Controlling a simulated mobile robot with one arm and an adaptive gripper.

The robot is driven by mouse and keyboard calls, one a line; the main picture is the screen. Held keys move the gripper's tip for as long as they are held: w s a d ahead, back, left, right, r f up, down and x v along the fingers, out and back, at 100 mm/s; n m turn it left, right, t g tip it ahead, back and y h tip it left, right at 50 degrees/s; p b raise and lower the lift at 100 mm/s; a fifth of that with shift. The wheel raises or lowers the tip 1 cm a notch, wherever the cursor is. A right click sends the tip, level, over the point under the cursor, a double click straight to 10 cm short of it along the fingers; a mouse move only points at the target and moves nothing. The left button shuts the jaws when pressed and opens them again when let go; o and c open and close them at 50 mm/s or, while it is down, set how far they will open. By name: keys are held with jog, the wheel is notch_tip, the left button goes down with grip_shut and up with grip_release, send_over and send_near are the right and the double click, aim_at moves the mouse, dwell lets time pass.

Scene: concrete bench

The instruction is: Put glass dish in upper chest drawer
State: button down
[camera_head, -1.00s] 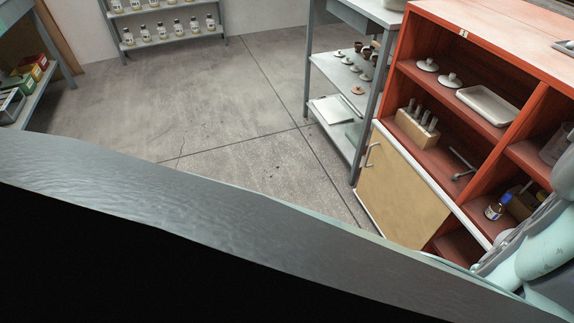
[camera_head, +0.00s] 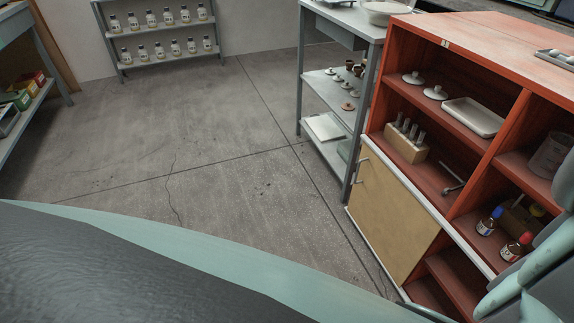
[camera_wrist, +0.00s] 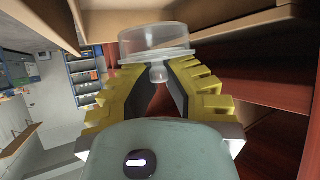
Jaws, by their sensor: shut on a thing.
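In the wrist view my gripper (camera_wrist: 158,75) has its yellow-padded fingers closed around the knob of a clear glass dish (camera_wrist: 153,42). The dish is round and lies just beyond the fingertips, its knob toward me. Tan wooden panels (camera_wrist: 235,22) are close around the dish at the top; I cannot tell whether they belong to a drawer. In the head view my gripper is out of sight, and I cannot identify an upper chest drawer.
A red shelf unit (camera_head: 470,28) at the right holds white lids, a tray (camera_head: 474,117), a tube rack (camera_head: 406,143), a glass vessel (camera_head: 550,155) and small bottles (camera_head: 489,221). Its lower front has a tan door (camera_head: 392,215). A grey rack (camera_head: 321,74) stands beside it. The concrete floor (camera_head: 205,150) is clear.

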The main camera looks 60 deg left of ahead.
jog(key=shift+w+a+f+b, duration=0.1)
jog(key=shift+f+b, duration=0.25)
jog(key=shift+f, duration=0.85)
jog(key=shift+w+f+b, duration=0.1)
jog(key=shift+f+b, duration=0.2)
jog(key=shift+f, duration=0.9)
jog(key=shift+f, duration=0.1)
jog(key=shift+f+b, duration=0.55)
jog(key=shift+b, duration=0.2)
jog(key=c, duration=1.4)
grip_release()
jog(key=shift+c, duration=0.2)
jog(key=o, duration=0.3)
jog(key=shift+f, duration=0.1)
jog(key=shift+o, duration=0.2)
